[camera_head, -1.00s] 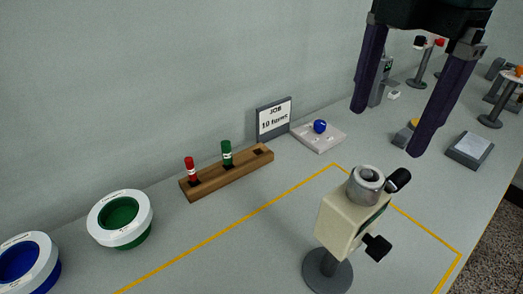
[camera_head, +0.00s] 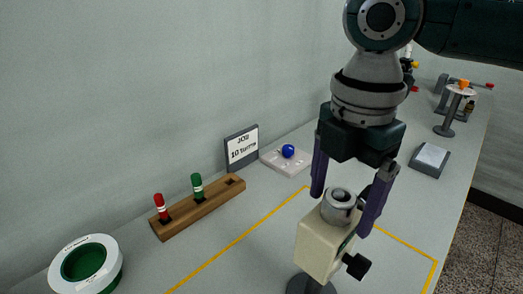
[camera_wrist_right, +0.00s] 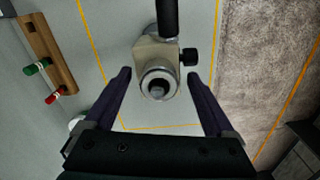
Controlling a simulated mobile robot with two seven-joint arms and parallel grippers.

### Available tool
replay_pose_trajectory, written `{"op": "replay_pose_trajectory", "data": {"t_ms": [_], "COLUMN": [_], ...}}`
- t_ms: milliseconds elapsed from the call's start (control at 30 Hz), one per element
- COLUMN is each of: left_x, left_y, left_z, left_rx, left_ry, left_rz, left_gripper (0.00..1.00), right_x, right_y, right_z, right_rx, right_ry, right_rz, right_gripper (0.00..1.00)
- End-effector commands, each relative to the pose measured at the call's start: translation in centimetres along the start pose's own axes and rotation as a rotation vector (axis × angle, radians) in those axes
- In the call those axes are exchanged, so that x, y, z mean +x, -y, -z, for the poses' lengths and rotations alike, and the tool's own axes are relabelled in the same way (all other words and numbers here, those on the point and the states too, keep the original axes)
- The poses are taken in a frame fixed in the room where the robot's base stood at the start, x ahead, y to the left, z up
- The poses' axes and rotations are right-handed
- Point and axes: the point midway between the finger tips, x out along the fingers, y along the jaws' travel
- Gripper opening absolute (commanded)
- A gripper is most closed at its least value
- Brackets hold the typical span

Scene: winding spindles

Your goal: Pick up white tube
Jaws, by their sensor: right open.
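No plainly white tube stands out. A short pale grey hollow cylinder (camera_head: 341,199) sits on top of the cream winder housing (camera_head: 318,244); I cannot tell if it is the tube. In the right wrist view the cylinder (camera_wrist_right: 158,82) shows its round opening with a grey core inside. My right gripper (camera_head: 342,212) is open, pointing down, with its fingers on either side of the cylinder in the head view. The right wrist view shows the gripper (camera_wrist_right: 158,75) open, with visible gaps beside the cylinder. My left gripper is out of view.
A wooden rack (camera_head: 208,201) holds a red (camera_head: 160,207) and a green peg (camera_head: 197,186); its right slot is empty. A white-rimmed green bowl (camera_head: 112,256) stands at left. A job sign (camera_head: 241,148) and a pad with a blue ball (camera_head: 288,151) stand behind. Yellow lines (camera_head: 240,238) border the winder.

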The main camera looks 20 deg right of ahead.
Motion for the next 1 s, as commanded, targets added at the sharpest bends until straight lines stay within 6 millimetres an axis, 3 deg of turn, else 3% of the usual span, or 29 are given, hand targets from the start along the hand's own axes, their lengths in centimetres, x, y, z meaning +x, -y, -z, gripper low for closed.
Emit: {"op": "replay_pose_trajectory", "data": {"t_ms": [167, 900, 1000], "left_x": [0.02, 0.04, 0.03], "left_y": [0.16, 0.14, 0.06], "left_z": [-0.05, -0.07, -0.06], "left_rx": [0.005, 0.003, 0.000], "left_ry": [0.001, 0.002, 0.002], "left_rz": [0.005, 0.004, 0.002], "left_gripper": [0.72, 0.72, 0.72], "right_x": [-0.01, -0.05, -0.06], "right_y": [-0.02, -0.03, -0.03], "right_z": [0.01, 0.01, 0.01], "right_rx": [0.000, 0.000, 0.000], "right_ry": [0.000, 0.000, 0.000], "right_rz": [0.000, -0.001, -0.001], "right_gripper": [0.87, 0.04, 0.00]}}
